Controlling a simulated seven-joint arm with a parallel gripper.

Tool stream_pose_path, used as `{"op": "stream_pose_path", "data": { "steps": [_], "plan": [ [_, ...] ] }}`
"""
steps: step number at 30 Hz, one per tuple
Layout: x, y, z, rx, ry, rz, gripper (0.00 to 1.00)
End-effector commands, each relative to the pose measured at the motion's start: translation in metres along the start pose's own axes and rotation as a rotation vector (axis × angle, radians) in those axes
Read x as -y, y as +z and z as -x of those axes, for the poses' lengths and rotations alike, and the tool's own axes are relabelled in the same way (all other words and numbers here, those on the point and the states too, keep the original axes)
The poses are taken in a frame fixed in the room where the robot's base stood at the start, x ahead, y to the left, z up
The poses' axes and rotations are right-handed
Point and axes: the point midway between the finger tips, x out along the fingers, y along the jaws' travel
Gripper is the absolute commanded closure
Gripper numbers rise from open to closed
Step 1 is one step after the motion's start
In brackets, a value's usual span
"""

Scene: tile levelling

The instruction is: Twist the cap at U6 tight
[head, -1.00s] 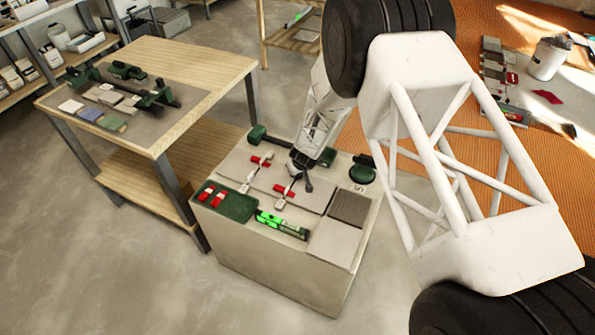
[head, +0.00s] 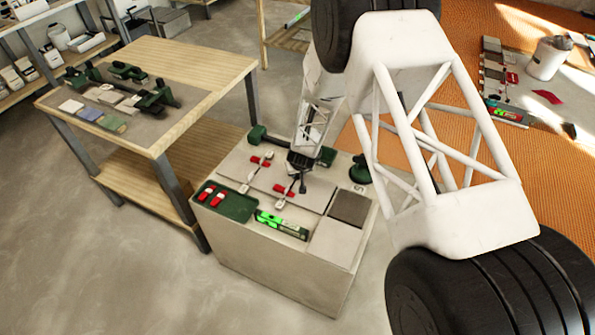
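Tiles (head: 312,192) lie on top of a grey block. Two red pieces lie across their joints, one at the back (head: 259,162) and one nearer the front (head: 284,189), each with small pale pieces beside it. I cannot read a U6 mark or tell which piece is the cap at U6. My gripper (head: 302,187) points down just right of the nearer red piece, low over the tiles. Its dark fingers look close together, but they are too small to tell whether they hold anything. They partly hide the joint there.
A green tray (head: 226,203) with two red pieces and a green-lit level (head: 282,224) lie along the block's front. A dark green round tool (head: 360,171) stands at the back right. A wooden table (head: 180,65) with tools stands left.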

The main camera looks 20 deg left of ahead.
Motion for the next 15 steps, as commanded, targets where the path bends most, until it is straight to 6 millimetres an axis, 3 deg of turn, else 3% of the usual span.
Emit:
{"op": "stream_pose_path", "data": {
  "steps": [14, 15],
  "plan": [
    [0.0005, 0.0007, -0.0004, 0.001, 0.002, -0.005, 0.91],
    [0.0005, 0.0006, -0.0004, 0.001, 0.002, -0.005, 0.66]
  ]
}}
